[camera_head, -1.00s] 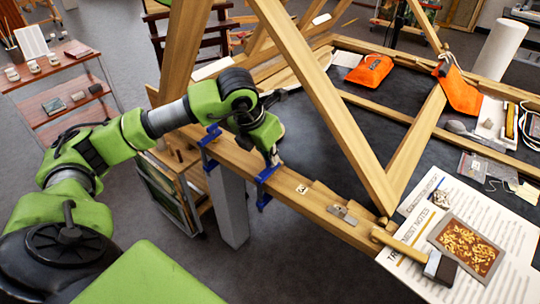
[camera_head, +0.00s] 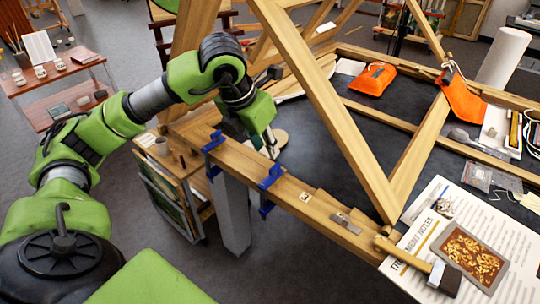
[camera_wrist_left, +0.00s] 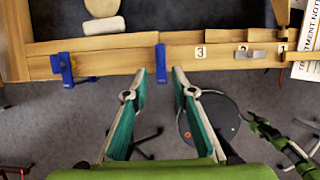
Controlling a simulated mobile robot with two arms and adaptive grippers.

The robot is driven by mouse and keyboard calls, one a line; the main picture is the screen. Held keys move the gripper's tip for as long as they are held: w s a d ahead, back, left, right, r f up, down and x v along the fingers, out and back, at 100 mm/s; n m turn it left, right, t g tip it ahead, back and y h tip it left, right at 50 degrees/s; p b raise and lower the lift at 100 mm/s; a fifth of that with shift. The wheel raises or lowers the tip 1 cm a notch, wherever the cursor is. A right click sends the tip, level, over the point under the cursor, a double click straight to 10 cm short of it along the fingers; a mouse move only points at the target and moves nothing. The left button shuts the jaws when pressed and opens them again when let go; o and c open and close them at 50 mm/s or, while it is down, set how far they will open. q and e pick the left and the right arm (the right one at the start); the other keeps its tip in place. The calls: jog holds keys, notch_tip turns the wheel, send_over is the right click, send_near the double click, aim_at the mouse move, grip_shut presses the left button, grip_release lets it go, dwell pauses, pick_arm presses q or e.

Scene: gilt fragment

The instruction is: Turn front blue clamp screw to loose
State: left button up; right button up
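Two blue clamps grip the long wooden beam. The right one (camera_head: 270,179) also shows in the left wrist view (camera_wrist_left: 160,62), and the left one (camera_head: 213,142) also shows there (camera_wrist_left: 62,68). My left gripper (camera_head: 271,152) is above the beam, just beyond the right clamp in the head view. In the left wrist view its two fingers (camera_wrist_left: 160,78) are spread, with the right clamp in line with the gap and nothing held. I cannot tell the clamp screw's turn or whether a finger touches it. My right gripper is out of view.
The timber frame's slanted beam (camera_head: 320,100) rises close to the right of my left gripper. A side cabinet (camera_head: 172,180) with a cup stands left of the beam.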

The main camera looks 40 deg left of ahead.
pick_arm(q)
jog(key=shift+v, duration=1.55)
jog(key=shift+f, duration=0.1)
